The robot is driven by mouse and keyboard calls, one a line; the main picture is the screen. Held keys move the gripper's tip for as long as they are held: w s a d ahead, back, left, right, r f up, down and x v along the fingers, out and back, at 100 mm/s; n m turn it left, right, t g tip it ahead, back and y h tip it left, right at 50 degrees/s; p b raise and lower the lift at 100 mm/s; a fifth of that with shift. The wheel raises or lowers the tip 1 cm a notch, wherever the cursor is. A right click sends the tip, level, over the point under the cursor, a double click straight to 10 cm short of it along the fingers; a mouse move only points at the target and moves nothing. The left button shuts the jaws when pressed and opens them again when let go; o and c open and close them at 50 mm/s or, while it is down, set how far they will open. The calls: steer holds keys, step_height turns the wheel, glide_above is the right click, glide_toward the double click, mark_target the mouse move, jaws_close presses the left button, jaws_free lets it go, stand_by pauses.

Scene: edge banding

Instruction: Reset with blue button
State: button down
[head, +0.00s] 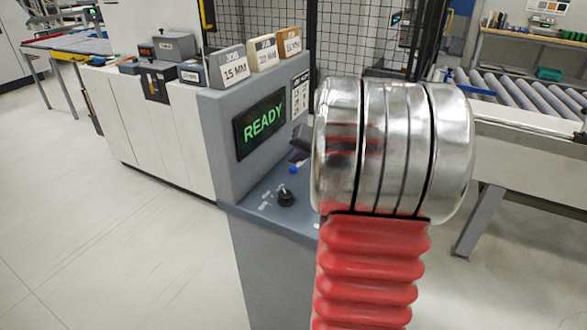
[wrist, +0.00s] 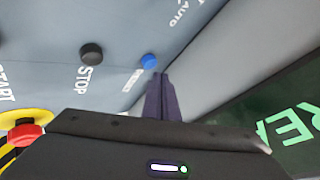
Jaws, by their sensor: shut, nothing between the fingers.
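The blue button (wrist: 149,61) is a small round cap on the grey control panel, just beyond my gripper tips in the wrist view. It also shows in the head view (head: 293,170), below the green READY display (head: 264,124). A white label beside it is too blurred to read surely. My gripper (wrist: 160,78) is shut and empty, its dark fingers pointing at the button. Whether the tips touch it I cannot tell. In the head view, my arm hides most of the gripper and the right part of the panel.
A black STOP button (wrist: 92,54) sits left of the blue one. A red emergency button (wrist: 25,135) on a yellow base is at lower left. A black knob (head: 286,198) stands on the panel. The upright display face rises close on the right in the wrist view.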

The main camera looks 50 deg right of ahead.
step_height(320, 180, up, 5)
stand_by(0.8)
stand_by(0.9)
